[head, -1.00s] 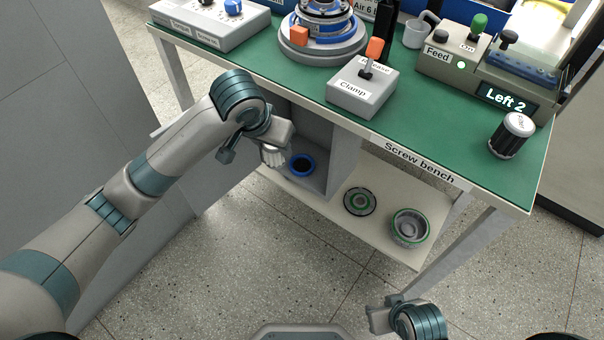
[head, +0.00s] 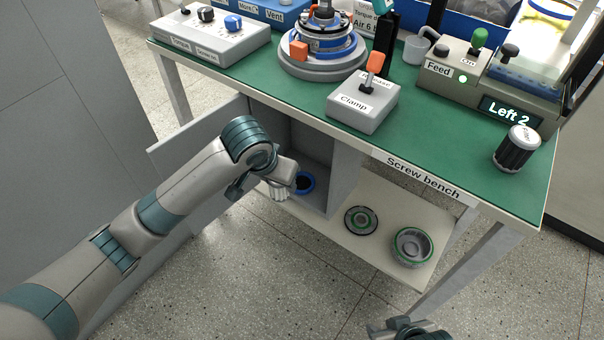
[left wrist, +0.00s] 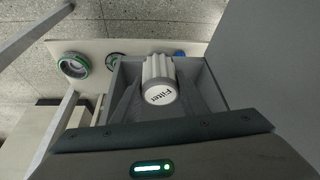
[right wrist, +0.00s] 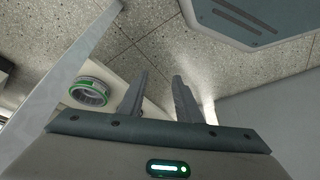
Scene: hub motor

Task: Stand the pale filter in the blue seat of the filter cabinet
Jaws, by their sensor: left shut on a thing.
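The pale filter (head: 280,193) is ribbed and hangs from my left gripper (head: 272,172) at the mouth of the filter cabinet (head: 344,160) under the bench. In the left wrist view the filter (left wrist: 157,68) sits between the fingers of my left gripper (left wrist: 160,88), its "Filter" cap facing the camera. The blue seat (head: 308,183) is a ring on the cabinet floor, just right of the filter in the head view. In the left wrist view only a blue bit of the seat (left wrist: 180,53) shows behind the filter. My right gripper (right wrist: 160,78) is open and empty.
The cabinet door (head: 203,140) stands open at left. A dark filter (head: 515,149) stands on the green bench top. The clamp box (head: 363,106) stands above.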

